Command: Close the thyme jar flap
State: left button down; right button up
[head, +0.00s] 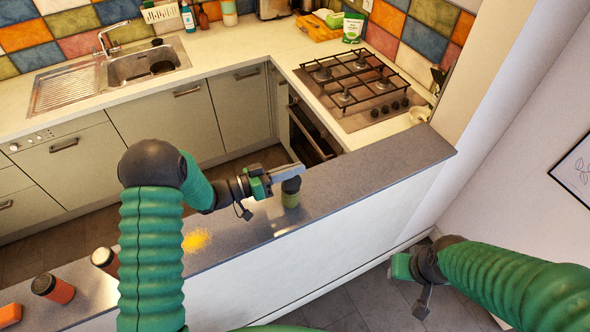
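A small jar with a green body (290,198) and a dark top stands upright on the grey counter ledge; I take it for the thyme jar. My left gripper (297,169) is right at the jar's top, coming from the left. Its grey fingers look like a single bar, together with nothing between them. They partly cover the jar's top, so I cannot tell how the flap stands or whether they touch it.
Yellow powder (196,240) is spilled on the ledge. The ledge (365,165) right of the jar is clear. A stove (360,85) stands behind.

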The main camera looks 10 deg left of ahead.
pick_arm(q)
jog(key=c, duration=2.1)
grip_release()
jog(key=shift+f, duration=0.1)
jog(key=o, duration=0.5)
jog(key=shift+w+a, duration=0.1)
jog(key=shift+c, duration=0.2)
jog(key=b+v, duration=0.6)
jog(key=v, duration=1.1)
jog(key=shift+w, duration=0.2)
